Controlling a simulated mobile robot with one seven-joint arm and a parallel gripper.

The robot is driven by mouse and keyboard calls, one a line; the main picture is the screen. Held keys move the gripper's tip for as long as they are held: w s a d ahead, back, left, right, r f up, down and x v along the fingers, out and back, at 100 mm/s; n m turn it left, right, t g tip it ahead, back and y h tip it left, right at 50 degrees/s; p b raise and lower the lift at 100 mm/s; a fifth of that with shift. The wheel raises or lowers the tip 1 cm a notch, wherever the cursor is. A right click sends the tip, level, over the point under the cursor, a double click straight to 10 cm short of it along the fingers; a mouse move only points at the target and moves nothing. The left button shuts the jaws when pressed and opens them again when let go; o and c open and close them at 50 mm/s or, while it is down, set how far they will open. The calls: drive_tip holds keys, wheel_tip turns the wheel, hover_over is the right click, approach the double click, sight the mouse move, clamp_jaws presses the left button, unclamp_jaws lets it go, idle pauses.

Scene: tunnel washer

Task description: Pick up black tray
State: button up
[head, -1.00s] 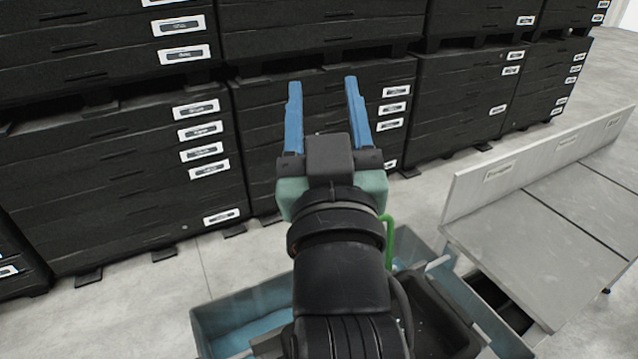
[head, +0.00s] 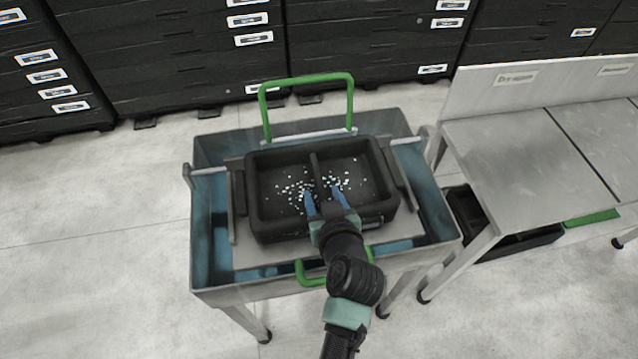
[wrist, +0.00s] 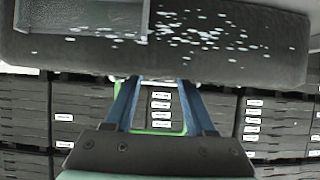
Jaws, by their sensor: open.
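The black tray (head: 262,218) is a two-compartment tray with small pale bits scattered in both compartments. It sits on a grey plate across the blue-grey tub in the head view. My gripper (head: 323,190) is open, with blue fingers and nothing between them. In the head view its fingertips overlap the tray's middle near the divider. In the wrist view the tray (wrist: 70,50) fills the top of the picture, beyond the fingers (wrist: 160,85). I cannot tell whether the fingers touch the tray.
The blue-grey tub (head: 205,240) has a green handle (head: 308,80) at the back and another in front (head: 310,278). A grey metal table (head: 520,160) stands at the right, with a dark bin (head: 530,243) under it. Black stacked crates (head: 180,60) line the back. Floor at left is clear.

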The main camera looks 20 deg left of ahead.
sight(320, 183)
drive_tip(key=shift+p+x, duration=0.45)
drive_tip(key=shift+x, duration=2.5)
drive_tip(key=shift+w+d+r, duration=0.1)
drive_tip(key=shift+d, duration=0.05)
clamp_jaws()
